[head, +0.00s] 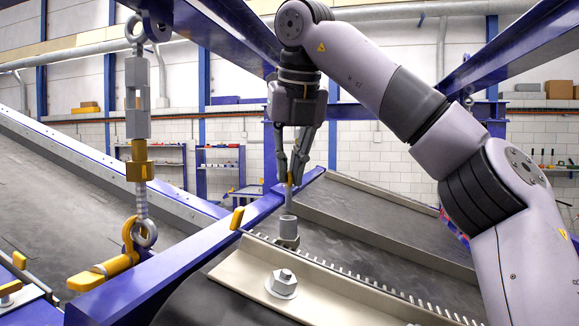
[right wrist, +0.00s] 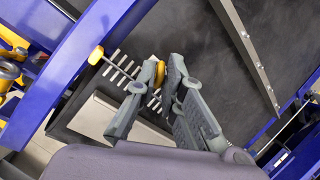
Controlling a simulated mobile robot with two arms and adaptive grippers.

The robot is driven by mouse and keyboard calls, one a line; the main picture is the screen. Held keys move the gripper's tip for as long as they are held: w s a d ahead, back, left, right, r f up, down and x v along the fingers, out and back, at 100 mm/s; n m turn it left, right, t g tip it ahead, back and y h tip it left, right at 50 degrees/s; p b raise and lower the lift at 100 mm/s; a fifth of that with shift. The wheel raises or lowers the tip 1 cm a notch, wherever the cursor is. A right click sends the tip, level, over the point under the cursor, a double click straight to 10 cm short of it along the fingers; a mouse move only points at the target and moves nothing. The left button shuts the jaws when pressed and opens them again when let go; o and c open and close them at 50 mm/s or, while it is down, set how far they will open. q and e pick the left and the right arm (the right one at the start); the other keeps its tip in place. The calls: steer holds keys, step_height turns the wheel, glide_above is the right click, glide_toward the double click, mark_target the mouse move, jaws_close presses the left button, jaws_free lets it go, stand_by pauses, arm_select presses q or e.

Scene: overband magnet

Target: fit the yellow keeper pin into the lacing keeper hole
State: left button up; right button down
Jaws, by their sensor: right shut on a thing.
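My right gripper (head: 291,180) hangs fingers-down over the belt joint and is shut on the yellow keeper pin (head: 289,179). The pin is upright, with its thin lower part pointing down. The yellow of the pin also shows between the fingers in the right wrist view (right wrist: 160,74). Just below the gripper stands a grey cylinder (head: 288,228) on a small block at the far end of the toothed lacing strip (head: 360,283). I cannot tell whether the pin's tip touches or enters the cylinder. The keeper hole itself cannot be made out. My left gripper is not in view.
A blue beam (head: 160,275) runs beside the joint, with a yellow knob (head: 237,218) near it. A chain with a yellow hook (head: 128,238) hangs at left. A large bolt (head: 284,279) stands on the pale plate in front. The dark belt beyond the joint is clear.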

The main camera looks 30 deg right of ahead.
mark_target(291, 181)
steer(key=shift+f+b, duration=1.9)
steer(key=shift+f, duration=0.45)
steer(key=c, duration=1.6)
jaws_free()
steer(key=shift+r, duration=0.1)
steer(key=v, duration=1.2)
steer(key=shift+o, duration=0.6)
steer(key=shift+w, duration=0.1)
steer(key=o, duration=1.3)
